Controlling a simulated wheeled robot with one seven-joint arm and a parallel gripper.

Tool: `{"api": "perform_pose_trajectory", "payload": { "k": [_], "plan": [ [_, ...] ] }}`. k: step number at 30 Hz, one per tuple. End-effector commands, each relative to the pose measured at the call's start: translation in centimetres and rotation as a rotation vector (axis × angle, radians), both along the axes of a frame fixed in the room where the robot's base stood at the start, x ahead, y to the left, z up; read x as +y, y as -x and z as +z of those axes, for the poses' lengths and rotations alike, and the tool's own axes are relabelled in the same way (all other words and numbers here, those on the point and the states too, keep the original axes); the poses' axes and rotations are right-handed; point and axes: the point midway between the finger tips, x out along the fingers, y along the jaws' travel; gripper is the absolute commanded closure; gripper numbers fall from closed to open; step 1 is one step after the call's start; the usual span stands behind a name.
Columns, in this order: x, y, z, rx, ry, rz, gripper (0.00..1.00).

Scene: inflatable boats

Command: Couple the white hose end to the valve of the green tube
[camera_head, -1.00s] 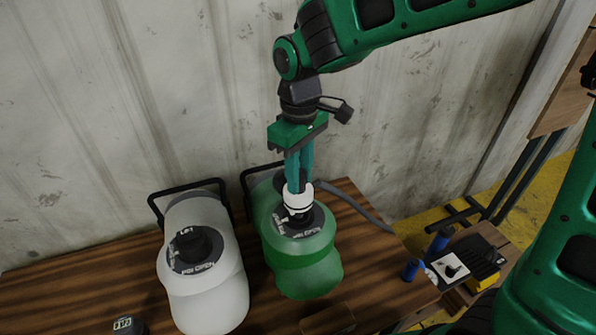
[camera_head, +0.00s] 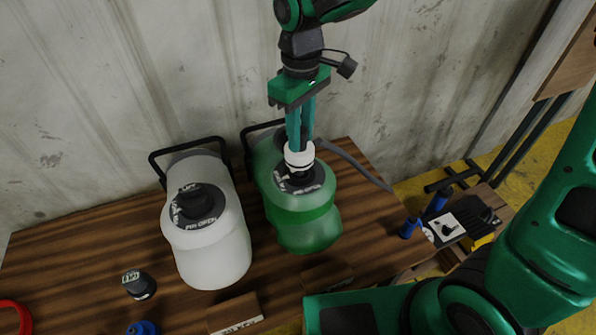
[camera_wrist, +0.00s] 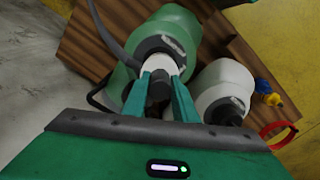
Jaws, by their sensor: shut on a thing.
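The green tube (camera_head: 308,232) lies on the wooden table beside the white tube (camera_head: 212,250); it also shows in the wrist view (camera_wrist: 172,22). Its dark valve (camera_head: 298,178) is on top, ringed by a lettered disc. My gripper (camera_head: 299,145) is above it with fingers pointing down, shut on the white hose end (camera_head: 299,157). The white hose end is at the valve and appears to touch it. Whether it is fully seated cannot be told. In the wrist view the fingers (camera_wrist: 162,80) partly hide the hose end.
A grey hose (camera_head: 355,165) runs right from behind the gripper. A dark cap (camera_head: 138,284), a blue fitting (camera_head: 142,328), a red ring (camera_head: 14,316) and a wooden block (camera_head: 235,314) are on the table. The corrugated wall (camera_head: 110,90) stands close behind.

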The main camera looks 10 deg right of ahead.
Motion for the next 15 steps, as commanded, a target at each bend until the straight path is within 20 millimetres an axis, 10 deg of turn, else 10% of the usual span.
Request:
{"api": "perform_pose_trajectory", "payload": {
  "k": [15],
  "plan": [
    [0.0, 0.0, -1.8, 0.001, 0.001, -0.001, 0.99]
  ]
}}
